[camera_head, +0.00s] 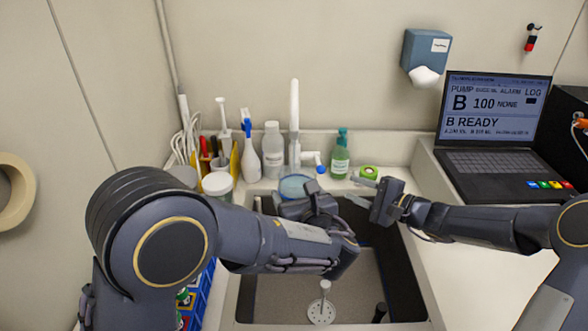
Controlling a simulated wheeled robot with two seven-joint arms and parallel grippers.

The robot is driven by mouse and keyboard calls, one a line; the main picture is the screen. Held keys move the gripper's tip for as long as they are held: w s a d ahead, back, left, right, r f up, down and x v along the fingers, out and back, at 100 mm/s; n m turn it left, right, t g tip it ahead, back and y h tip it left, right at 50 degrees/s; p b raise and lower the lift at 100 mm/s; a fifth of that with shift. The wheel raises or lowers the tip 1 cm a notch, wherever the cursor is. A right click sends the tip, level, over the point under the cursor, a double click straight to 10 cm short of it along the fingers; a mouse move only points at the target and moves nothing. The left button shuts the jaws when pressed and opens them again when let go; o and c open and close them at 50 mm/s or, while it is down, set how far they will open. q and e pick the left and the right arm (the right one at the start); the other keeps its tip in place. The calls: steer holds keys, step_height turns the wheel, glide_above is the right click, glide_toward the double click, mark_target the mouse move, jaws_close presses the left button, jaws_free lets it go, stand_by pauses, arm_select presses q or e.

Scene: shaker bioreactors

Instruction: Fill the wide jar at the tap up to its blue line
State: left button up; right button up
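The white tap (294,125) rises behind the sink (300,285), with a blue-tipped lever (318,164) at its right. A round bluish vessel (294,187), perhaps the wide jar, shows just below the tap. My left arm and gripper hide its lower part, so its blue line and water level cannot be seen. My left gripper (315,203) is at the vessel's near right side; its fingers are hidden, so its hold is unclear. My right gripper (357,194) is open and empty above the sink's right part, its fingers pointing left, apart from the vessel.
A pale-lidded jar (217,186), a spray bottle (250,152), a white bottle (274,150) and a green bottle (340,155) line the back ledge. A laptop (493,130) stands at right, reading "B READY". A drain piece (321,308) sits on the sink floor.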

arm_select(q)
steer(key=shift+a+v, duration=0.25)
steer(key=shift+v, duration=0.95)
steer(key=shift+a+v, duration=0.25)
steer(key=shift+v, duration=1)
arm_select(e)
steer(key=shift+f, duration=0.1)
arm_select(q)
steer(key=shift+s, duration=0.1)
